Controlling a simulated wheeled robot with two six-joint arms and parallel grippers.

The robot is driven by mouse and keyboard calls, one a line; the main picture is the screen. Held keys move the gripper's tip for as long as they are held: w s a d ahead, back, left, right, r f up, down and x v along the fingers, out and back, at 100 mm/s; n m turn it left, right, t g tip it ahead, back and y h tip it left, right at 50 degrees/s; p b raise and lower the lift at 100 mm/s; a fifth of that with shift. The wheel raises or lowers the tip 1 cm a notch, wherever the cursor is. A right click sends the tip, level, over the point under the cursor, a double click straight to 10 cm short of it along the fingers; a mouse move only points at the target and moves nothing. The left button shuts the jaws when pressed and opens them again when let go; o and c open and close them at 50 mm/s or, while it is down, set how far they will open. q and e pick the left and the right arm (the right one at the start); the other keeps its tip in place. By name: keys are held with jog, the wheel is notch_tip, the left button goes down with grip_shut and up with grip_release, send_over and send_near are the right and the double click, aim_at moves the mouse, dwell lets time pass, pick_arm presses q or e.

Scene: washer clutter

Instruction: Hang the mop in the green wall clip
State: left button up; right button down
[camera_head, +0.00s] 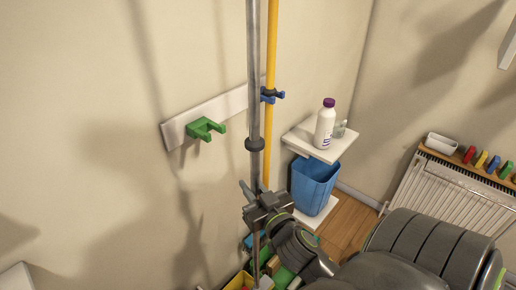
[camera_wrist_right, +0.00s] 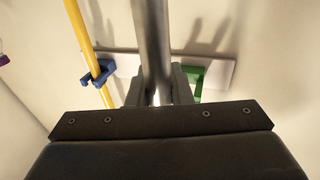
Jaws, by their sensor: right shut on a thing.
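My right gripper (camera_head: 266,205) is shut on the grey metal pole of the mop (camera_head: 253,110), which stands about upright; its head is not clearly visible. In the right wrist view the pole (camera_wrist_right: 152,50) runs up from between the fingers (camera_wrist_right: 159,92). The green wall clip (camera_head: 206,128) is empty on a white wall rail (camera_head: 185,124), to the left of the pole in the head view. The clip shows to the right of the pole in the wrist view (camera_wrist_right: 195,84). The pole is apart from the clip. My left gripper is not in view.
A yellow pole (camera_head: 270,60) sits in a blue clip (camera_head: 271,95) on the same rail, close to the mop pole. Right of it are a shelf (camera_head: 305,140) with a white bottle (camera_head: 325,125), and a blue bin (camera_head: 313,185). A radiator (camera_head: 440,190) stands farther right.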

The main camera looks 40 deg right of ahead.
jog(key=shift+w+a+f, duration=0.1)
jog(key=shift+w+a, duration=0.1)
jog(key=shift+w, duration=2.45)
jog(key=shift+w+a+f, duration=0.1)
jog(key=shift+w+a, duration=0.15)
jog(key=shift+w, duration=2.35)
jog(key=shift+w+a+f, duration=0.1)
jog(key=shift+w+a, duration=0.1)
jog(key=shift+w, duration=2.45)
jog(key=shift+s, duration=0.1)
